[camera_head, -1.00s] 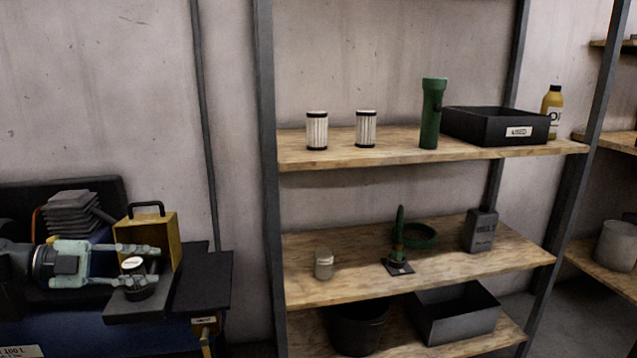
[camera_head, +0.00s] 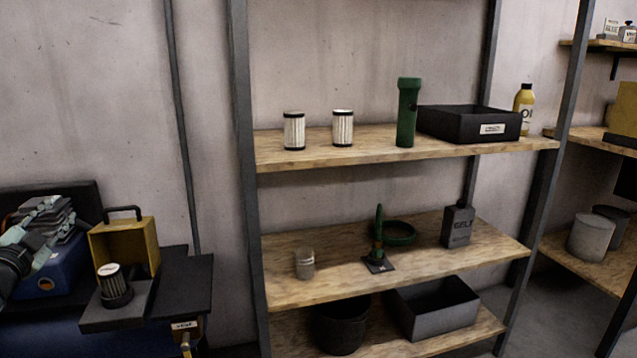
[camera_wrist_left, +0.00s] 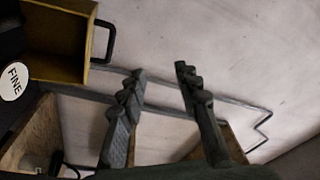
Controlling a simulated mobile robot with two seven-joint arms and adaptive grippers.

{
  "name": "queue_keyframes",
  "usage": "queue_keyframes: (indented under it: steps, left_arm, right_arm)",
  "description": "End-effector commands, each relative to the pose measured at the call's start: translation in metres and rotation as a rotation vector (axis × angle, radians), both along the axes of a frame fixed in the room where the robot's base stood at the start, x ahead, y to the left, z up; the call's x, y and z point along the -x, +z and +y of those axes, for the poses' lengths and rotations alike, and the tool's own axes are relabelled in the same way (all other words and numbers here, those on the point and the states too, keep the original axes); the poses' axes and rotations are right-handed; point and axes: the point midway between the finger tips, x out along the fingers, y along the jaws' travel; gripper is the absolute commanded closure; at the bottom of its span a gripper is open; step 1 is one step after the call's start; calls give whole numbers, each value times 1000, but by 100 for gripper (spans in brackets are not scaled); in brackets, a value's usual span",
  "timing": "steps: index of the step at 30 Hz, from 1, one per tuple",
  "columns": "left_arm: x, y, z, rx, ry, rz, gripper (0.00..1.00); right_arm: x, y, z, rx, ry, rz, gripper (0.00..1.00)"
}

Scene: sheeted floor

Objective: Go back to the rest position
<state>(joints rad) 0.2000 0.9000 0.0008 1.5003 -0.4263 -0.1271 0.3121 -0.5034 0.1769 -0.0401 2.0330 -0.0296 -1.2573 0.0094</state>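My left gripper (camera_head: 45,228) is at the left edge of the head view, in front of a blue bin. Its two fingers are spread apart with nothing between them in the left wrist view (camera_wrist_left: 160,76). A white ribbed filter cartridge (camera_head: 109,277) with a dark top stands upright in a black round holder, apart from the gripper. The right gripper is in neither current view.
The holder's black stand (camera_head: 118,318) is beside a yellow open box (camera_head: 150,235) with a black handle. A shelf rack (camera_head: 330,160) to the right holds two more filters (camera_head: 294,130), a green flashlight (camera_head: 407,112) and a black tray (camera_head: 470,122).

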Motion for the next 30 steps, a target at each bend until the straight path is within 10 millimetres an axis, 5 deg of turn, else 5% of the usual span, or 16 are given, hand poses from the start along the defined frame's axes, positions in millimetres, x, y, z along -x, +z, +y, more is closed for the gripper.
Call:
queue_keyframes:
  steps: [3,6,10,16,26,30]
  left_arm:
    - [21,-33,66,85,293,121,68]
    - [47,-65,102,144,486,242,68]
    - [85,-103,128,208,674,403,68]
    - [147,-153,140,288,889,663,68]
    - [170,-269,33,347,744,822,68]
    - [199,-327,-35,404,665,912,68]
  right_arm:
    - [-2,1,0,0,-1,-4,100]
    - [-3,1,0,0,0,-5,100]
    - [-3,1,0,0,0,-5,100]
    - [0,0,0,0,0,-1,100]
    - [7,-3,0,0,0,12,100]
    - [7,-3,0,0,1,11,100]
